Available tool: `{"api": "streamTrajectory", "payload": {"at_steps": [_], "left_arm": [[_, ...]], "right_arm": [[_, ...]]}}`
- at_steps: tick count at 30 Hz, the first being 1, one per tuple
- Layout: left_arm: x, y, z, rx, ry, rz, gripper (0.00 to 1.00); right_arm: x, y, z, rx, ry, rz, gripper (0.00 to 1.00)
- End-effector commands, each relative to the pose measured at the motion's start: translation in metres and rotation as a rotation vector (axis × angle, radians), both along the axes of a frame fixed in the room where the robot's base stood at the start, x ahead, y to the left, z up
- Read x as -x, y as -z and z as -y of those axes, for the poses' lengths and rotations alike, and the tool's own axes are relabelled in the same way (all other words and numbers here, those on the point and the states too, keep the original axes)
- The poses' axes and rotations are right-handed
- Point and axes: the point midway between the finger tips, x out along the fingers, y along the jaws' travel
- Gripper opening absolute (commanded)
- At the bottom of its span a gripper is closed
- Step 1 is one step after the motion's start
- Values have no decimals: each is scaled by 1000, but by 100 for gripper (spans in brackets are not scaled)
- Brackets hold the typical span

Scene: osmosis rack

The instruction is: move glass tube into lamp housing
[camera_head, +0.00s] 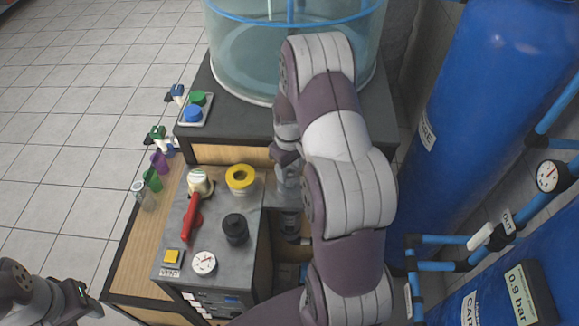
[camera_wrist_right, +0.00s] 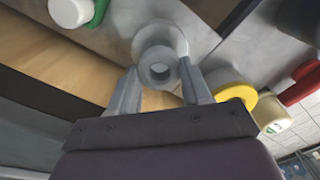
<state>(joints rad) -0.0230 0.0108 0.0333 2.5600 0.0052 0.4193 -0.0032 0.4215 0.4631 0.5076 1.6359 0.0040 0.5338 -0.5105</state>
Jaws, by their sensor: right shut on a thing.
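My right gripper (camera_head: 287,180) is beside the yellow-collared fitting, largely covered by my own arm in the head view. In the right wrist view, its two fingers (camera_wrist_right: 157,90) are shut on a pale grey, hollow round piece (camera_wrist_right: 160,67), seen end-on, which looks like the glass tube. A wider pale round shape (camera_wrist_right: 160,36) shows behind it; I cannot tell whether they touch. A dark cylinder (camera_head: 291,224) stands below the gripper in the head view. I cannot tell which part is the lamp housing. My left gripper (camera_head: 82,299) is at the lower left, its jaws unclear.
The grey bench top carries a yellow-collared fitting (camera_head: 241,179), a red-handled valve (camera_head: 192,213), a black knob (camera_head: 235,229) and a gauge (camera_head: 204,262). A clear tank (camera_head: 250,55) stands behind. Blue tanks (camera_head: 490,90) and pipes crowd the right. Floor at left is mostly free.

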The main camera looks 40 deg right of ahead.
Motion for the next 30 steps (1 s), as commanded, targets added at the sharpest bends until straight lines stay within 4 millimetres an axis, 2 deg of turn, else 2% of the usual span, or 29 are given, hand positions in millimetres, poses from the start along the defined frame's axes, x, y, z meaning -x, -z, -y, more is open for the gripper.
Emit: {"api": "streamTrajectory", "payload": {"at_steps": [29,30], "left_arm": [[0,18,0,0,0,0,43],[0,16,0,0,0,0,43]], "right_arm": [[0,29,0,0,0,-1,31],[0,27,0,0,0,0,61]]}}
